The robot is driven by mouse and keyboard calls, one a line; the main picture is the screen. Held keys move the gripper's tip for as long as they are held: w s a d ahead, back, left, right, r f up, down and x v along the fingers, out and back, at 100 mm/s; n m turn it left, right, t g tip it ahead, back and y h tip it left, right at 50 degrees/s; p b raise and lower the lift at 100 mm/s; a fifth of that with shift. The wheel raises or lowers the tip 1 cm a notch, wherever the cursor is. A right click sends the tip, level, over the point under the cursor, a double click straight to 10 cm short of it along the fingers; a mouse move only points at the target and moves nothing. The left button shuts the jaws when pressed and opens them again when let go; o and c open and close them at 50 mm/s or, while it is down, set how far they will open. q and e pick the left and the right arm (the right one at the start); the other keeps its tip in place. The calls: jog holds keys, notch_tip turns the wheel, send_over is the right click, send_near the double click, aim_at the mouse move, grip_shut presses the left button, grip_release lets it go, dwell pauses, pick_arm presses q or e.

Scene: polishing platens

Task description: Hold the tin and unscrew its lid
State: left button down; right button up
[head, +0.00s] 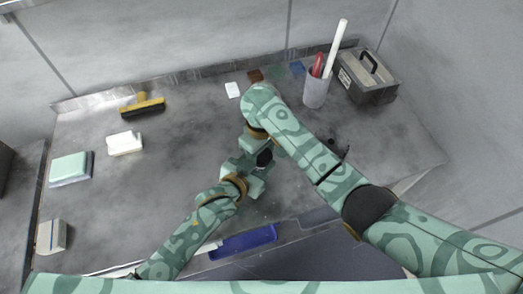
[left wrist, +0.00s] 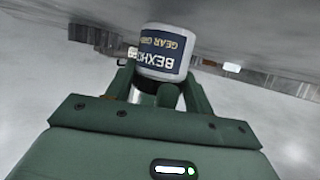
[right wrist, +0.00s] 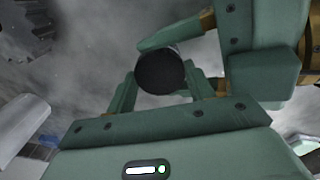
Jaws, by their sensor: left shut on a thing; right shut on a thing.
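The tin (left wrist: 165,52) is white with a blue label and shows between the fingers of my left gripper (left wrist: 160,88) in the left wrist view. Its dark round lid (right wrist: 161,71) faces the camera in the right wrist view, between the fingers of my right gripper (right wrist: 158,82). Both grippers are shut, the left on the tin's body and the right at the lid. In the head view the grippers meet near the middle of the bench, with the dark lid (head: 264,158) partly showing. The tin's body is mostly hidden there. I cannot tell how far the lid is turned.
A yellow-handled brush (head: 143,104), a white block (head: 125,144) and a green-topped block (head: 70,168) lie at left. A cup (head: 315,92) with rods and a dark toolbox (head: 366,80) stand back right. A blue tray (head: 243,242) is in front. The bench's middle left is clear.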

aim_at(261, 155)
jog(key=shift+r, duration=0.1)
pick_arm(q)
jog(key=shift+a+f, duration=0.15)
jog(key=shift+f, duration=0.1)
pick_arm(e)
jog(key=shift+a+r, duration=0.1)
jog(key=shift+r, duration=0.95)
pick_arm(q)
jog(key=shift+r, duration=0.1)
pick_arm(e)
jog(key=shift+r, duration=2)
pick_arm(q)
jog(key=shift+c, duration=2.4)
grip_release()
jog(key=shift+r, duration=0.1)
